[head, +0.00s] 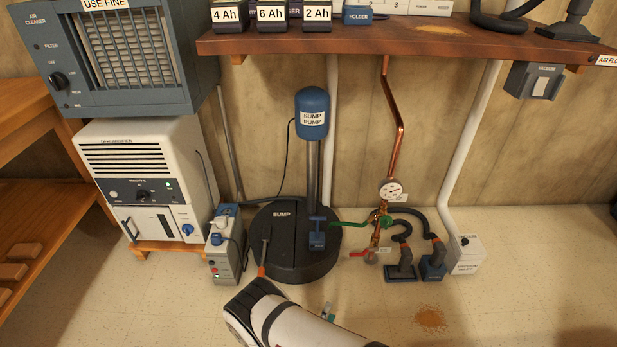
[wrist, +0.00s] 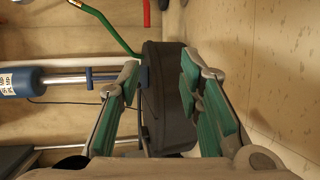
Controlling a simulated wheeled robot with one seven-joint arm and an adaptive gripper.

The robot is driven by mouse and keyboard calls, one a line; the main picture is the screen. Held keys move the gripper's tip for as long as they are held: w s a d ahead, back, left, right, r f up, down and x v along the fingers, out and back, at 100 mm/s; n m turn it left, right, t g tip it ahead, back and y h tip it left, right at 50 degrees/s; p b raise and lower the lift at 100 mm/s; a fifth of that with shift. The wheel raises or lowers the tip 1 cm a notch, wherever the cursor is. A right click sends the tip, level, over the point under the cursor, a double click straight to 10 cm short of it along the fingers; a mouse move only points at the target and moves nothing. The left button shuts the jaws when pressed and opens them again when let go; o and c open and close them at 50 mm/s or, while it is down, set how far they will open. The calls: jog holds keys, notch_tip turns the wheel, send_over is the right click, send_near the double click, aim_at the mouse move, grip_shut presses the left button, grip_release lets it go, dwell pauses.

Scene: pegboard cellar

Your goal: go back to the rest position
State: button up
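My gripper (wrist: 160,72) is open in the wrist view, its two green-padded fingers spread apart with nothing held between them. The black sump (wrist: 172,100) shows beyond and between the fingers; I cannot tell the exact distance. In the head view my white arm reaches in from the bottom edge, in front of the sump (head: 295,262). Only a small greenish part beside the arm shows there, and most of the gripper is hidden.
The blue sump pump (head: 312,100) rises from the sump. A green-handled valve (head: 385,220), copper pipe and hose nozzles (head: 401,268) stand to its right. The dehumidifier (head: 147,185) and a grey box (head: 225,250) stand left. A brown shelf (head: 400,42) overhangs. Brown debris (head: 430,319) lies on open floor.

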jog(key=w+a+r+m+g+y, duration=0.4)
jog(key=w+a+r+m+g, duration=0.15)
jog(key=w+a+r, duration=0.75)
notch_tip(320, 180, up, 23)
jog(key=w+d+m+g+y, duration=0.1)
jog(key=w+m+g+y, duration=0.1)
jog(key=w+m+y, duration=0.15)
jog(key=s+d+r+g+y+p, duration=0.1)
jog(key=s+d+r+g, duration=0.1)
jog(key=s+d+r, duration=0.5)
jog(key=s+d+r+g+y, duration=0.1)
jog(key=s+d+r, duration=0.3)
jog(key=s+r, duration=0.7)
jog(key=s+d+r+m+g+h, duration=0.15)
jog(key=s+d, duration=0.35)
jog(key=s, duration=0.5)
jog(key=s+d+r+m+g+h, duration=0.1)
jog(key=s+d+r+m, duration=0.15)
jog(key=s+d, duration=0.45)
jog(key=s+d+r+m+g+h, duration=0.1)
jog(key=s+d+r, duration=0.2)
jog(key=s, duration=0.9)
notch_tip(320, 180, up, 40)
jog(key=w+t+p, duration=0.1)
jog(key=t+p, duration=0.2)
jog(key=p, duration=3.5)
jog(key=shift+t, duration=0.3)
